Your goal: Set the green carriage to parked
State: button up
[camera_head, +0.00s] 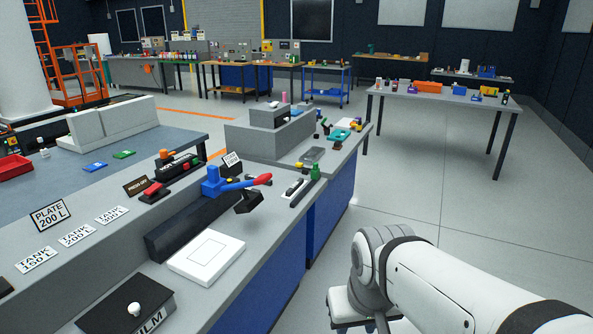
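A small upright green piece (315,171) stands near the right edge of the grey bench, at the far end of a short dark rail (297,188) with a pale strip. It may be the green carriage, but it is too small to be sure. I cannot read any parked mark beside it. A flat green block (124,154) lies farther left on the blue-grey surface, and a small green spot shows on a black box (178,168). My white arm reaches in at the lower right, over the floor. My gripper is not in view.
A blue fixture with a red handle (258,180) stands left of the rail. In front of it are a white plate (207,257) and a black film box (128,308). A grey stepped block (270,130) stands behind. Open floor (430,210) lies right of the bench.

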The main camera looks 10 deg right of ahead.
aim_at(315, 172)
jog(key=z, duration=0.5)
jog(key=i, duration=1.85)
jog(key=u, duration=0.55)
jog(key=k, duration=0.9)
jog(key=u, duration=0.1)
jog(key=i, duration=0.95)
jog(key=z, duration=0.05)
